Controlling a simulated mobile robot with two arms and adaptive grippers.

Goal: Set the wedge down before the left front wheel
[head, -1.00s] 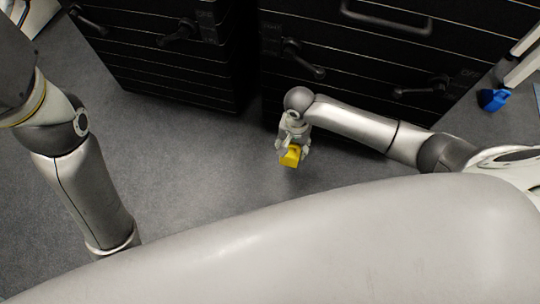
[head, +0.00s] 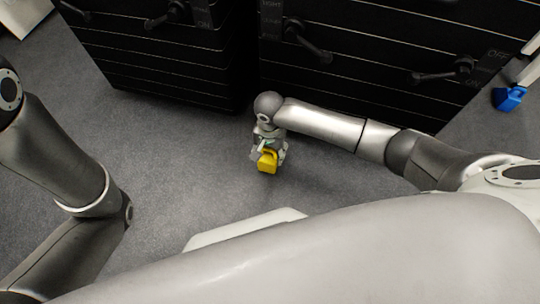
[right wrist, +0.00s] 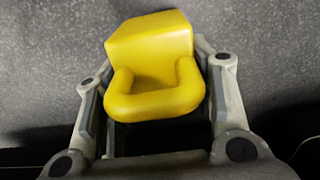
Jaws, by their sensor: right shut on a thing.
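The yellow wedge (head: 268,162), a block with a rounded loop handle, is in my right gripper (head: 268,152), above the grey floor in front of the black cabinets. In the right wrist view the wedge (right wrist: 152,65) sits between the two fingers of the right gripper (right wrist: 158,85), its handle towards the camera. I cannot tell how far it is above the floor. My left arm shows at the left, but its gripper is out of view. I cannot make out a wheel in either view.
Two black cabinets stand at the back, the left one (head: 170,85) and the right one (head: 360,85), with dark handles on their fronts and a narrow gap between them. A blue object (head: 509,98) lies on the floor at far right. The grey floor (head: 180,165) at centre left is clear.

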